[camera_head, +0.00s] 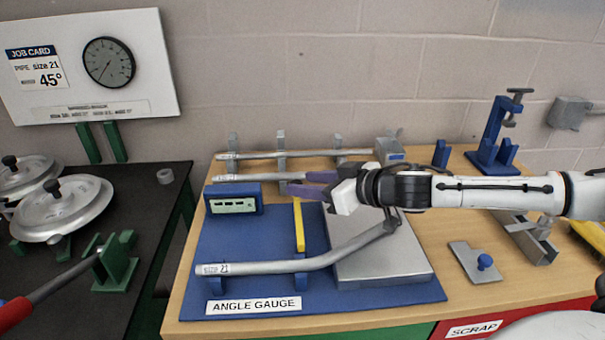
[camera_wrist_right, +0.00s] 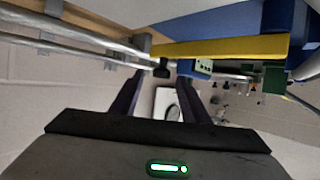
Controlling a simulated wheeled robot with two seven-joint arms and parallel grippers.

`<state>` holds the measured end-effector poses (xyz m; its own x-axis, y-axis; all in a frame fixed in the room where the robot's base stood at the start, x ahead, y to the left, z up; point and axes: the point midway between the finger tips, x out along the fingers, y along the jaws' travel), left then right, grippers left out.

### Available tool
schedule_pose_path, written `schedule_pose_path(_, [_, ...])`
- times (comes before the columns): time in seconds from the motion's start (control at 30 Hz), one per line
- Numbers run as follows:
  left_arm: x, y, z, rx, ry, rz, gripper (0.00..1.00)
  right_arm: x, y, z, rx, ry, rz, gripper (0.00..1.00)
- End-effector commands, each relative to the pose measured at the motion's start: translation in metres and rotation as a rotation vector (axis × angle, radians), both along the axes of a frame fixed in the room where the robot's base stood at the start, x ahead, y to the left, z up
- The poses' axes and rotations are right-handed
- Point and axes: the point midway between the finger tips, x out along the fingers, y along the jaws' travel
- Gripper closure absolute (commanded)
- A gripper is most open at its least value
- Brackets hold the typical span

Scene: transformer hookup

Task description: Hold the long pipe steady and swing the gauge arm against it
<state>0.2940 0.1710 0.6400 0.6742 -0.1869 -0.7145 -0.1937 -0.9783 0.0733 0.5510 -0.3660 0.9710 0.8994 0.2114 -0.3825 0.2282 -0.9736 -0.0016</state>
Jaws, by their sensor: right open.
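The long bent grey pipe marked size 21 (camera_head: 270,266) lies across the blue angle gauge board (camera_head: 215,244), its bent end rising to the right. The yellow gauge arm (camera_head: 299,228) stands out behind the pipe, with a visible gap between them; it also shows in the right wrist view (camera_wrist_right: 220,47). My right gripper (camera_head: 303,184), with purple fingers, is open above the far end of the yellow arm. In the right wrist view no object shows held between its fingers (camera_wrist_right: 160,88). My left gripper is not in view.
A blue box with a display (camera_head: 234,199) stands left of the yellow arm. Straight pipes (camera_head: 300,155) rest on a rack behind. A grey plate (camera_head: 385,258) lies under the pipe's bend. A blue clamp (camera_head: 493,140) stands at the back right. A black table (camera_head: 152,210) is at left.

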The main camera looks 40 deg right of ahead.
Motion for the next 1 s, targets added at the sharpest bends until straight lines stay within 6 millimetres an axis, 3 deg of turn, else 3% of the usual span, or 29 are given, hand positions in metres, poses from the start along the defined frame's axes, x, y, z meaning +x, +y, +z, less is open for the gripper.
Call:
schedule_pose_path(0.2, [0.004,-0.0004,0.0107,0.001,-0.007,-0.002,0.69,0.0125,0.0047,-0.0039,0.001,-0.001,0.003,0.58])
schedule_pose_path(0.53, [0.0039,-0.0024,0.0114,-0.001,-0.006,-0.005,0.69,0.0141,0.0054,-0.0064,-0.002,0.001,0.004,0.58])
schedule_pose_path(0.77, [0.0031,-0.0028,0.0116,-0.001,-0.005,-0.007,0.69,0.014,0.0053,-0.0062,-0.002,0.001,0.004,0.97])
schedule_pose_path(1.0, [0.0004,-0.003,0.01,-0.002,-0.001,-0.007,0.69,0.0138,0.0055,-0.0065,-0.002,0.001,0.003,1.0])
